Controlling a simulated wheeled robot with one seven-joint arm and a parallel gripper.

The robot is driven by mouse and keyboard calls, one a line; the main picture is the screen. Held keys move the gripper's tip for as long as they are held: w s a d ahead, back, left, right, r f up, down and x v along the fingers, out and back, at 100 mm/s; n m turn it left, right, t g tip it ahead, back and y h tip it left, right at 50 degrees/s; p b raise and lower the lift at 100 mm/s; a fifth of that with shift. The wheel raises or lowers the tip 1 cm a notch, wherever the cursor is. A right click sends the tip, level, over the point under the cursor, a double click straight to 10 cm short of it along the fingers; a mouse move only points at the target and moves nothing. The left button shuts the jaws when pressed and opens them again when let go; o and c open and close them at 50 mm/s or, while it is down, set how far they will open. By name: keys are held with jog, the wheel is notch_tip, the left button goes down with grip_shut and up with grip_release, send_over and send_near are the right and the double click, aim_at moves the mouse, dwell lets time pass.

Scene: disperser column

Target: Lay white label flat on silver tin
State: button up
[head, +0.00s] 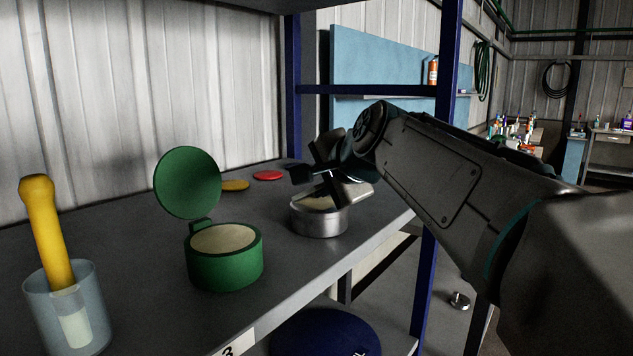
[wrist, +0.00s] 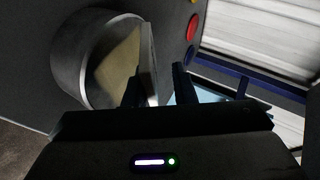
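The silver tin (head: 319,222) stands on the grey shelf, open at the top, with beige contents. It also shows in the wrist view (wrist: 72,62). A thin pale piece, apparently the white label (head: 352,192), is tilted at the tin's right rim in the head view. In the wrist view the label (wrist: 149,62) is nearly edge-on, standing steeply over the tin's mouth. My gripper (wrist: 158,84) is right above the tin, its two dark fingers apart with the label between them, nearer the left finger. A gap shows between label and right finger. The label's lower end is hidden.
A green pot (head: 225,264) with its lid raised stands left of the tin. A clear cup (head: 70,310) holding a yellow-handled tool (head: 42,225) is further left. Yellow (head: 235,186) and red (head: 268,175) discs lie behind. The shelf's front edge is close to the tin.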

jog(key=v, duration=1.2)
jog(key=shift+r, duration=0.25)
jog(key=shift+s, duration=0.1)
jog(key=s+d+f+n+g+h+p, duration=0.1)
jog(key=s+d+f+n+g+p, duration=0.1)
jog(key=f, duration=0.6)
jog(key=s+d+f+n+g+h+p, duration=0.2)
jog(key=s+d+f+n+g+p, duration=0.1)
jog(key=s+f, duration=0.4)
jog(key=s+d+f+n+g+h+p, duration=0.2)
jog(key=s+d+f+n+p, duration=0.3)
jog(key=f, duration=0.6)
jog(key=shift+s+f+g+p, duration=0.25)
jog(key=shift+g+p, duration=0.35)
jog(key=shift+p, duration=0.1)
